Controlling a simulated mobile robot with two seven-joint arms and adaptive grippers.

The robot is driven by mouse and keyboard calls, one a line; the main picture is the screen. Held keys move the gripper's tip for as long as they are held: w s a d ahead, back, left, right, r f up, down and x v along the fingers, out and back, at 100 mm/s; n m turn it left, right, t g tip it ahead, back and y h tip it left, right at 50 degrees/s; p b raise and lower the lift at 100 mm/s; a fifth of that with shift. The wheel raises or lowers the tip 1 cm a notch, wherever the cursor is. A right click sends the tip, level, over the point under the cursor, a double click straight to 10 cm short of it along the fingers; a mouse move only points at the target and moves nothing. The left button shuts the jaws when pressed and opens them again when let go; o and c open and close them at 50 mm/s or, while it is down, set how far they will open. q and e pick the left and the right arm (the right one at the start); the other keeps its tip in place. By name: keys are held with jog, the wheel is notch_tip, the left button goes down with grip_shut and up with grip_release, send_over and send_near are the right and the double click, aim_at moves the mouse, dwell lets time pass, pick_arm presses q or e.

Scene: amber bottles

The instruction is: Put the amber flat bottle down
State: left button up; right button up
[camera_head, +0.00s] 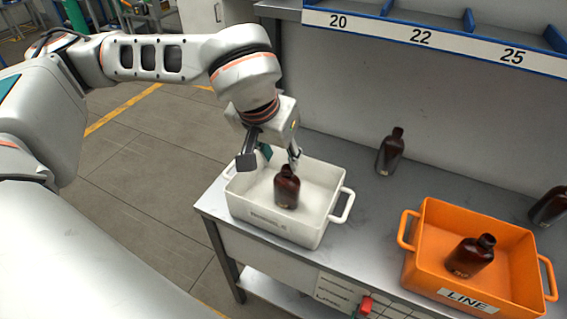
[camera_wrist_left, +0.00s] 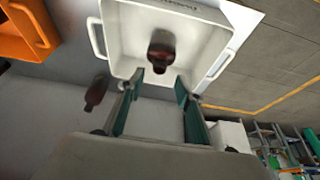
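An amber bottle (camera_head: 286,190) stands upright in the white bin (camera_head: 255,220); I take it for the flat one, though its flatness is hard to judge. My left gripper (camera_head: 279,155) is over the back part of this bin, with its fingers apart and nothing between them. In the left wrist view the bottle (camera_wrist_left: 161,52) is beyond the open fingertips (camera_wrist_left: 157,82), apart from them, inside the white bin (camera_wrist_left: 118,40). My right gripper is in neither view.
An orange bin (camera_head: 425,255) marked LINE holds another amber bottle (camera_head: 469,256). Amber bottles also stand on the grey bench at the back (camera_head: 390,153) and lean at the right edge (camera_head: 549,206). A blue numbered shelf (camera_head: 440,38) overhangs the bench. Bench between the bins is clear.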

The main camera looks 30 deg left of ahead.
pick_arm(q)
jog(key=v, duration=0.5)
jog(key=shift+f, duration=0.1)
dwell(0.4)
